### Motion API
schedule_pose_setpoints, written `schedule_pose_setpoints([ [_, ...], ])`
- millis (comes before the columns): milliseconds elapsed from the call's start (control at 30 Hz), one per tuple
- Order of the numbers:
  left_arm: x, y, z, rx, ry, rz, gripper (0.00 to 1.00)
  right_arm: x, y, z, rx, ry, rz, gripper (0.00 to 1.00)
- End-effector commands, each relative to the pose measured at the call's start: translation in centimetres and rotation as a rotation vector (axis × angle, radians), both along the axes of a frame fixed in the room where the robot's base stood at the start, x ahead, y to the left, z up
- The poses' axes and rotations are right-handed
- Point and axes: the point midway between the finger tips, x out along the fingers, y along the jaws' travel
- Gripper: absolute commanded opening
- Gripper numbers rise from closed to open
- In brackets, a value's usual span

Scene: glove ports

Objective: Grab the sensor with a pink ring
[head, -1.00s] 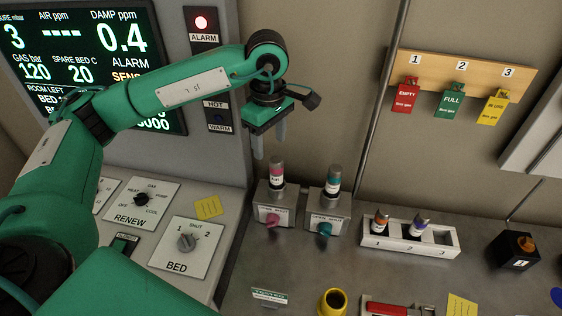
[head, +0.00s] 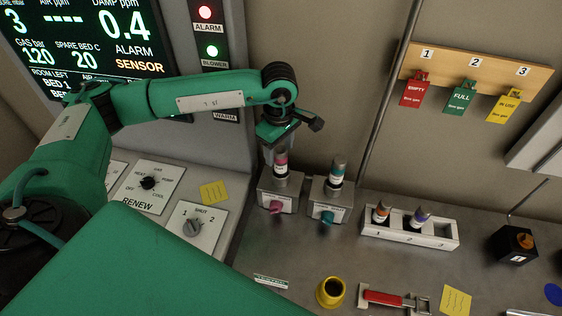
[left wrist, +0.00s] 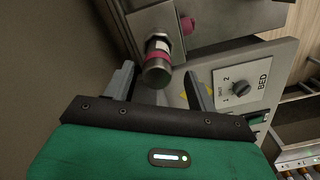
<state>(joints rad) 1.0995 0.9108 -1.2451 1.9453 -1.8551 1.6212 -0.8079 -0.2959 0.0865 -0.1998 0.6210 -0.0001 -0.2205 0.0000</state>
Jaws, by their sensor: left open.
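The sensor with a pink ring (head: 281,163) stands upright in a grey metal holder with a pink knob (head: 276,207). My left gripper (head: 277,153) is at this sensor, pointing down. In the left wrist view the gripper (left wrist: 160,88) is open, and the pink-ringed sensor (left wrist: 157,62) shows between and just beyond its two fingers. I cannot tell whether a finger touches it. A second sensor with a teal ring (head: 337,172) stands in the holder just to the right. My right gripper is not in view.
A white rack (head: 410,233) to the right holds an orange-ringed and a purple-ringed sensor. A yellow cup (head: 330,291) and a red-handled tool (head: 391,299) lie in front. The console (head: 192,229) with dials is on the left. A vertical pipe (head: 383,95) runs behind.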

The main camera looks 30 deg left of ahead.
Motion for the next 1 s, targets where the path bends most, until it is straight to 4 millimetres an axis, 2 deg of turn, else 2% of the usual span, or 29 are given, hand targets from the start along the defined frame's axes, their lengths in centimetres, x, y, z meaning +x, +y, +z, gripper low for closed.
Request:
schedule_pose_setpoints([
  [33,0.0,-0.1,-0.1,0.000,0.005,0.000,0.58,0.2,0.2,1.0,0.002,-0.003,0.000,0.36],
  [100,0.2,-0.2,-0.8,0.001,0.005,0.000,0.58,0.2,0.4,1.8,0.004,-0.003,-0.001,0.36],
  [300,0.3,-0.2,-3.3,0.001,0.005,0.000,0.58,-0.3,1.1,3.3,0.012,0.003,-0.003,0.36],
  [467,0.4,-0.2,-4.3,0.000,0.002,0.001,0.58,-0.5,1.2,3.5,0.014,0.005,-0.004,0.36],
  [667,0.4,-0.2,-4.4,0.000,0.001,0.000,0.58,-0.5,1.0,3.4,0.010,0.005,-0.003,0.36],
  [933,0.4,-0.2,-4.4,0.000,0.001,0.000,0.07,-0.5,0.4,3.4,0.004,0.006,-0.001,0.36],
  [1000,0.4,-0.2,-4.4,0.000,0.001,0.000,0.03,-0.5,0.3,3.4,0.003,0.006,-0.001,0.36],
])
